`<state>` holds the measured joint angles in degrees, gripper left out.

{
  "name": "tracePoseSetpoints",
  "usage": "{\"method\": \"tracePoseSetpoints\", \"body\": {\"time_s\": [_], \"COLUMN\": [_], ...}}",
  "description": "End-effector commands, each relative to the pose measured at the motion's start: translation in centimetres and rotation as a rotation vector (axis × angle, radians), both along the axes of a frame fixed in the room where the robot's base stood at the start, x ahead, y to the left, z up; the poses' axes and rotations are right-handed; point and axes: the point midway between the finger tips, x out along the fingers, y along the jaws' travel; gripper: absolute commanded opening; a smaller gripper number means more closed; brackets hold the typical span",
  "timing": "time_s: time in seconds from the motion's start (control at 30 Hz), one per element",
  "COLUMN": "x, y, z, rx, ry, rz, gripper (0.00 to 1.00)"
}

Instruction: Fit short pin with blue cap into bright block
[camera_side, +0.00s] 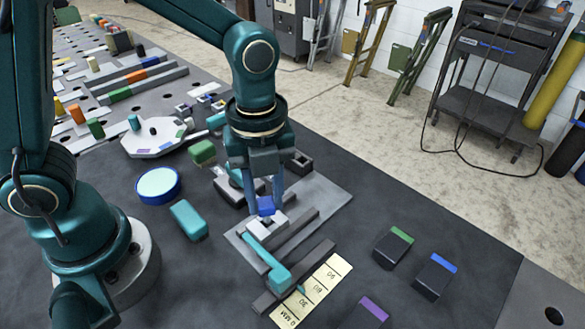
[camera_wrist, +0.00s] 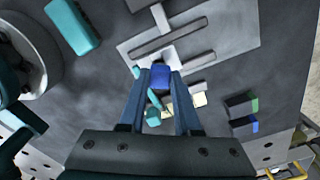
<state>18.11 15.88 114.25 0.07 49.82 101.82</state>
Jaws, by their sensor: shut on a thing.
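The blue cap (camera_side: 266,203) of the short pin is between the fingers of my gripper (camera_side: 264,198), which is shut on it. In the wrist view the blue cap (camera_wrist: 161,77) shows between the two dark blue fingertips (camera_wrist: 161,85). The bright block (camera_side: 270,223) is directly below the cap on a grey plate (camera_side: 328,193). Part of the bright block also shows in the wrist view (camera_wrist: 149,57) beyond the cap. The pin's shank is mostly hidden, and I cannot tell how deep it sits in the block.
Dark rails (camera_side: 290,230) and a teal handled piece (camera_side: 276,275) lie close in front of the block. A marked yellow strip (camera_side: 315,290) lies nearer the camera. Dark blocks with green (camera_side: 393,249) and blue (camera_side: 435,276) stripes stand to the right. A teal block (camera_side: 188,220) lies left.

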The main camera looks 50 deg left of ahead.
Motion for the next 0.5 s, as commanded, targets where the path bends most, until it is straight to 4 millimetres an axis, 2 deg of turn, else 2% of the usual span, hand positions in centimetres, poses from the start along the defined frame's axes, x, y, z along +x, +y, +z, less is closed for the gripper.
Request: {"method": "tracePoseSetpoints", "body": {"time_s": [0.5], "x": [-0.03], "y": [0.01], "z": [-0.99], "rx": [0.000], "ry": [0.001], "rz": [0.000], "gripper": [0.00]}}
